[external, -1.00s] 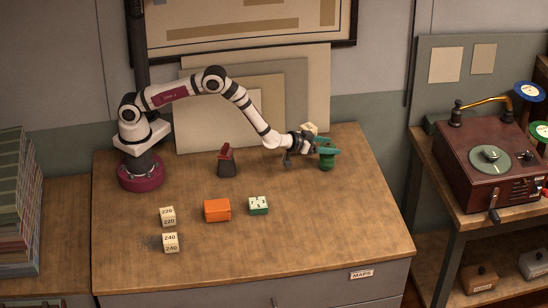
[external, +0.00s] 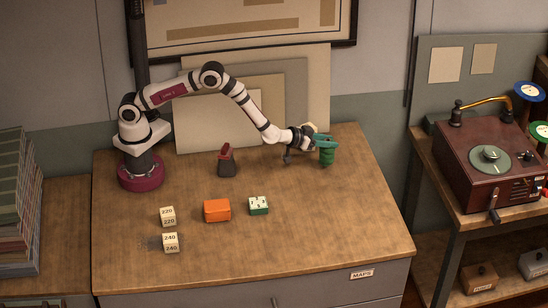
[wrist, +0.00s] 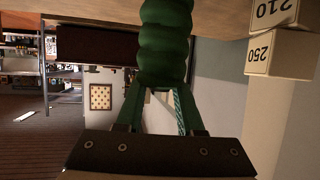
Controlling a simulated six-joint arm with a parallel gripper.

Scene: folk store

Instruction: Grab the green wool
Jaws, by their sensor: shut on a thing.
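The green wool (external: 327,158) is a ribbed dark green roll at the right rear of the wooden desktop. It also fills the top middle of the wrist view (wrist: 165,42). My gripper (external: 324,143), with green fingers, is at the top of the wool. In the wrist view my gripper (wrist: 162,88) has one finger on each side of the wool's near end, shut on it. I cannot tell clearly whether the wool's base is just off the desktop.
Blocks marked 210 (wrist: 272,12) and 250 (wrist: 278,54) stand close beside the wool. A dark red-topped item (external: 226,160), an orange box (external: 217,210), a green-and-white block (external: 258,205) and cream blocks (external: 168,216) stand on the desktop (external: 310,220). The front right is clear.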

